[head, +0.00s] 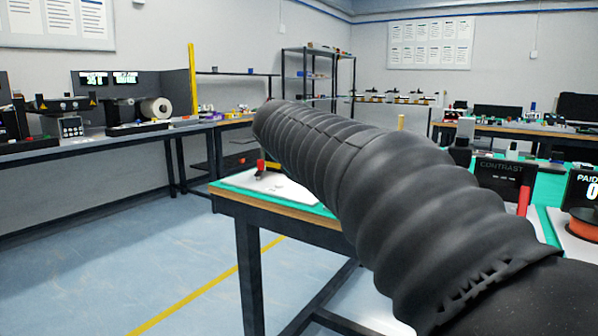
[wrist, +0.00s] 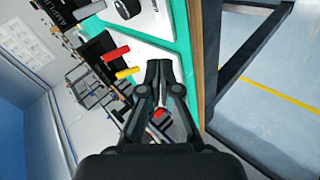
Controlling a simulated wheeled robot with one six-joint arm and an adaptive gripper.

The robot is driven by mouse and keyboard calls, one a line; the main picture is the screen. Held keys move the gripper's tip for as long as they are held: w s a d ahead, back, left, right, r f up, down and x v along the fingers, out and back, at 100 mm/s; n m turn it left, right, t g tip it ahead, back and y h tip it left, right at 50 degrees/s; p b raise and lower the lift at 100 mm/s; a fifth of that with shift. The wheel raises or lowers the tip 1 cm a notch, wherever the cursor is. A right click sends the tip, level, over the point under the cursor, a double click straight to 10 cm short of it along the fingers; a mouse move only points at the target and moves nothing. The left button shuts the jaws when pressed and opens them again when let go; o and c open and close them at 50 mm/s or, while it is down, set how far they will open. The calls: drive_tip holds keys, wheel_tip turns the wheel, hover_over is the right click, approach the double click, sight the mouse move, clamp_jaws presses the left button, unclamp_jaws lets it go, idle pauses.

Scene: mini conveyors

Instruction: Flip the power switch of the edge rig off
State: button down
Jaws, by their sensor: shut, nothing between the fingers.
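My gripper (wrist: 160,72) is shut and empty in the wrist view, with its fingertips together beside the green table edge. The wrist view is turned on its side. A white rig base with a black knob (wrist: 128,8) lies beyond the fingertips. A red post (wrist: 116,53) and a yellow post (wrist: 126,73) stand to the left of the fingertips. In the head view my arm's black sleeve hides my gripper. A dark panel reading CONTRAST (head: 502,172) stands right of the sleeve. I cannot tell which part is the edge rig's power switch.
The green-topped table (head: 283,217) with a wooden edge runs behind my arm. An orange spool (head: 583,224) sits at the far right. A workbench (head: 95,143) with devices stands at the left. The blue floor (head: 150,245) between them is clear.

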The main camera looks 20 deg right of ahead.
drive_tip(key=w+d+r+n+h+b, duration=0.1)
drive_tip(key=w+d+r+h, duration=0.1)
drive_tip(key=w, duration=0.5)
drive_tip(key=w+d+r+n+h+b, duration=0.1)
drive_tip(key=w+r+h+b, duration=0.1)
drive_tip(key=w, duration=0.5)
drive_tip(key=shift+t, duration=0.4)
drive_tip(key=x, duration=1.3)
drive_tip(key=shift+d+f+p, duration=0.1)
drive_tip(key=shift+d+p, duration=0.15)
drive_tip(key=shift+p, duration=0.05)
drive_tip(key=shift+p, duration=0.45)
drive_tip(key=shift+w+d+r+p, duration=0.1)
drive_tip(key=shift+r+p, duration=0.15)
drive_tip(key=shift+p, duration=0.2)
drive_tip(key=shift+w+d+y+p, duration=0.15)
drive_tip(key=shift+d+y+p, duration=0.15)
drive_tip(key=shift+p, duration=0.9)
drive_tip(key=shift+w+d+f+p, duration=0.1)
drive_tip(key=shift+w+f+p, duration=0.05)
drive_tip(key=shift+p, duration=0.45)
drive_tip(key=shift+f, duration=0.2)
drive_tip(key=shift+d, duration=0.15)
